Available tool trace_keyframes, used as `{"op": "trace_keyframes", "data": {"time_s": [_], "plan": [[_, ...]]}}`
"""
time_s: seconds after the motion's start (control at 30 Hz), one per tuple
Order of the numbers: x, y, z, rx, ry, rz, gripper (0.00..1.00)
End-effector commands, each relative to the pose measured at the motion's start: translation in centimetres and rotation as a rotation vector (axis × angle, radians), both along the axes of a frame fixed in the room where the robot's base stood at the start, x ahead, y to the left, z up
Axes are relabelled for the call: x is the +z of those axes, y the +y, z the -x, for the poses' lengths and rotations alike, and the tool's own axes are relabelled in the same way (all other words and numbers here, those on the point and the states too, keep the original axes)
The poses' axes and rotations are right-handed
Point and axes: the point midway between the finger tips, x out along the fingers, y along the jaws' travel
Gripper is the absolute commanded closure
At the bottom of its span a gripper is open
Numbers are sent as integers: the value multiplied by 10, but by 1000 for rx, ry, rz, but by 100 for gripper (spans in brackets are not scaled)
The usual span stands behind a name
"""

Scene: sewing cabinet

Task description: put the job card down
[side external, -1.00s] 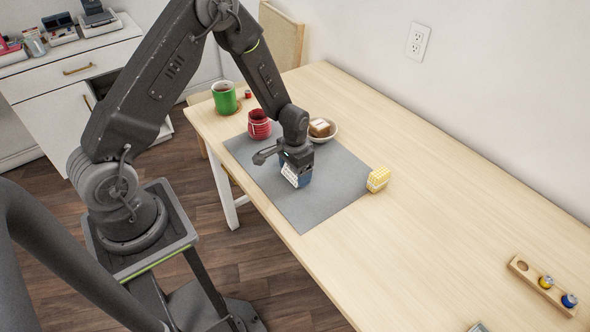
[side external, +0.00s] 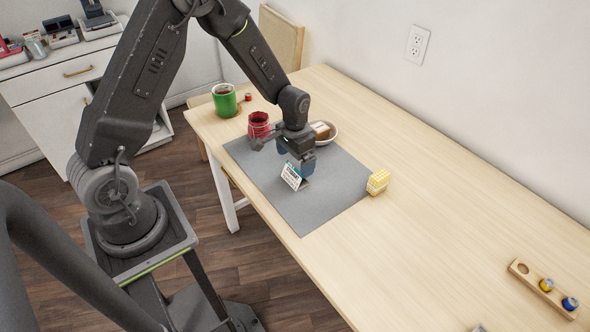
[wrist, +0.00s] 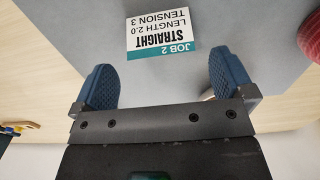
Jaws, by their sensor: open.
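The job card (side external: 291,176), white with a teal heading, stands leaning on the grey mat (side external: 300,210), near its middle. My gripper (side external: 296,160) is just above and behind the card. In the wrist view its two blue fingers are spread wide (wrist: 164,75), with nothing between them and the card beyond their tips.
A red jar (side external: 259,125) stands at the mat's back edge, near my wrist. A bowl (side external: 332,133) with a brown block is behind the gripper. A yellow-and-white block (side external: 378,182) sits at the mat's right edge. A green mug (side external: 225,103) is farther back. The front-right tabletop is mostly clear.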

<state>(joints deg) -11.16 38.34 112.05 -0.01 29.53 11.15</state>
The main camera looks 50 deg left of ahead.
Motion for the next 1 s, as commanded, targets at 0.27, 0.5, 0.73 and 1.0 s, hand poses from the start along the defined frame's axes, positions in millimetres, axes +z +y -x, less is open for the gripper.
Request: {"op": "trace_keyframes", "data": {"time_s": [0.27, 0.5, 0.73, 1.0], "plan": [[51, 0, 0, 0, -2, 0, 0], [76, -3, 3, -1, -16, -3, 0], [158, -26, 33, -3, -134, -19, 0], [241, -57, 108, -3, -305, -23, 0]]}}
